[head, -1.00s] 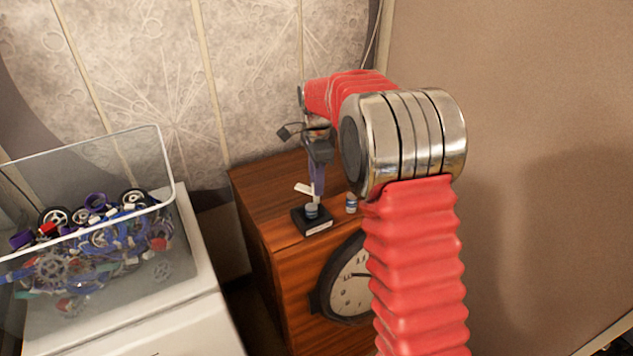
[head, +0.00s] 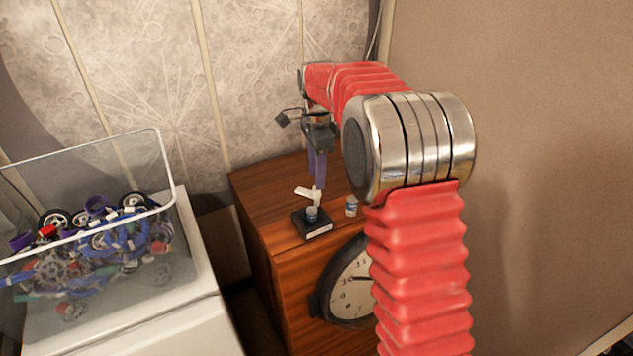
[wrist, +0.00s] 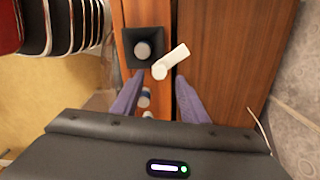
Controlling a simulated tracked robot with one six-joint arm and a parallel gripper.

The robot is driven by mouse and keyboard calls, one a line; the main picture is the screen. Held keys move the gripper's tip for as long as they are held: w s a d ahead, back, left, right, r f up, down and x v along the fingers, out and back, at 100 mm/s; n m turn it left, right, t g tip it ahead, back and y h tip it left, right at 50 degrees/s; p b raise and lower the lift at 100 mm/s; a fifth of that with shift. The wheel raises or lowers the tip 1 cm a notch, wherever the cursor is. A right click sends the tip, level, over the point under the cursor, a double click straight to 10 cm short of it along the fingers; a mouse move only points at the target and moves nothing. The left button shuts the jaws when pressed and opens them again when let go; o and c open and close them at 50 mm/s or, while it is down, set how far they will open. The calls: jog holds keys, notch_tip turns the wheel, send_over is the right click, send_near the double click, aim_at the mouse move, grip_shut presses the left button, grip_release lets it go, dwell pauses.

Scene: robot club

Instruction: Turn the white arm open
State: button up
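The white arm (head: 303,192) is a small lever at the top of a fitting with a blue-grey round part on a black base (head: 318,231), on the wooden cabinet. In the wrist view the white arm (wrist: 175,57) slants up to the right from a round end, beside the black base (wrist: 132,61). My gripper (head: 317,185) points down just behind the white arm in the head view. In the wrist view my gripper (wrist: 158,82) has its two purple fingers spread apart with nothing between the tips. The white arm lies just beyond the tips, seemingly untouched.
A small blue-and-white bottle (head: 351,206) stands right of the base. A round clock (head: 350,290) is on the cabinet's front. A clear bin (head: 165,185) of wheels and parts sits on a white unit at left. The cabinet top (head: 262,187) is clear behind and left.

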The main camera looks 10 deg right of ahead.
notch_tip(320, 180, up, 9)
jog(key=shift+r, duration=0.15)
dwell(0.5)
jog(key=s+f+n, duration=0.4)
jog(key=f+n, duration=0.1)
jog(key=n, duration=0.3)
jog(key=s+r+n+t, duration=0.1)
jog(key=s+n, duration=0.3)
jog(key=s, duration=1.1)
jog(key=s+a+r+n+t, duration=0.1)
jog(key=s+n+t, duration=0.3)
jog(key=s, duration=1.2)
jog(key=shift+a+r+n+t, duration=0.25)
jog(key=shift+r+n+t, duration=0.05)
jog(key=shift+r+n, duration=0.3)
